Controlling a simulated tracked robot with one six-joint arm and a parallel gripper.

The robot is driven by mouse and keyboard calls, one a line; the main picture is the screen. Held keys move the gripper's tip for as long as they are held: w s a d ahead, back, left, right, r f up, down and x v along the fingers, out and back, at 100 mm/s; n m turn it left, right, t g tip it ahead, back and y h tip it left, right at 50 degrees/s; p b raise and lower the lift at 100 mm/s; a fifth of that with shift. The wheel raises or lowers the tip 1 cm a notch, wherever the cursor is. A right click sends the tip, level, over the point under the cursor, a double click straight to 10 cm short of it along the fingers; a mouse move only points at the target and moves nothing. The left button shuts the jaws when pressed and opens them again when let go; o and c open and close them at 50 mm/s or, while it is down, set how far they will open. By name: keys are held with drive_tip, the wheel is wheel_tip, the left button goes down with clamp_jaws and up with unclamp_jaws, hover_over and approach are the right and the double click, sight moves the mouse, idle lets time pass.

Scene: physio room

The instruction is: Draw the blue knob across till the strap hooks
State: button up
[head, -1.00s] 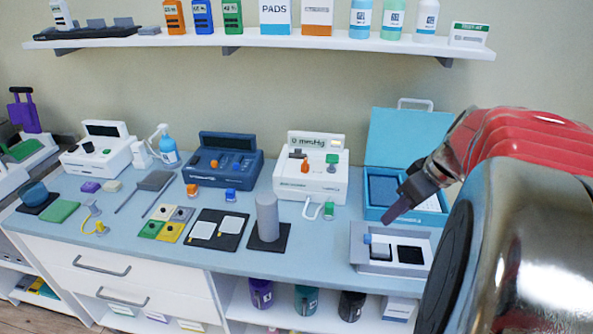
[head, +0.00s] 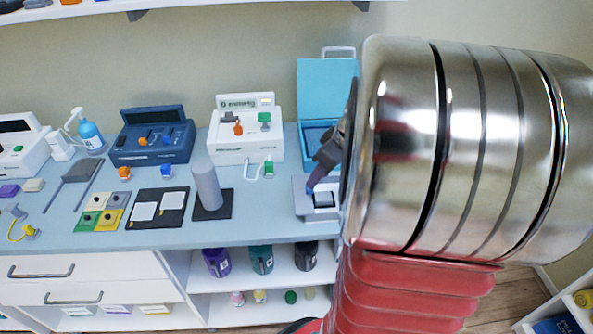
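A grey tray-like fixture (head: 302,208) sits near the right end of the blue-grey counter, with a white part and a dark square (head: 323,199) in it. My gripper (head: 311,187) points down at the left part of this fixture. Its dark, purplish fingertips are at the place of the small blue knob, which they mostly cover. I cannot tell whether the fingers touch the knob or are closed on it. No strap can be made out. My large arm links hide the fixture's right side.
An open teal case (head: 327,86) stands behind the fixture. To the left are a white gauge unit (head: 248,146), a grey cylinder (head: 207,186) on a black mat and a dark blue device (head: 151,155). The counter between cylinder and fixture is clear.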

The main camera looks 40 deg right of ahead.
sight(309, 191)
drive_tip(key=x, duration=0.6)
drive_tip(key=shift+c, duration=0.5)
clamp_jaws()
drive_tip(key=shift+s+d, duration=0.1)
drive_tip(key=shift+d, duration=0.05)
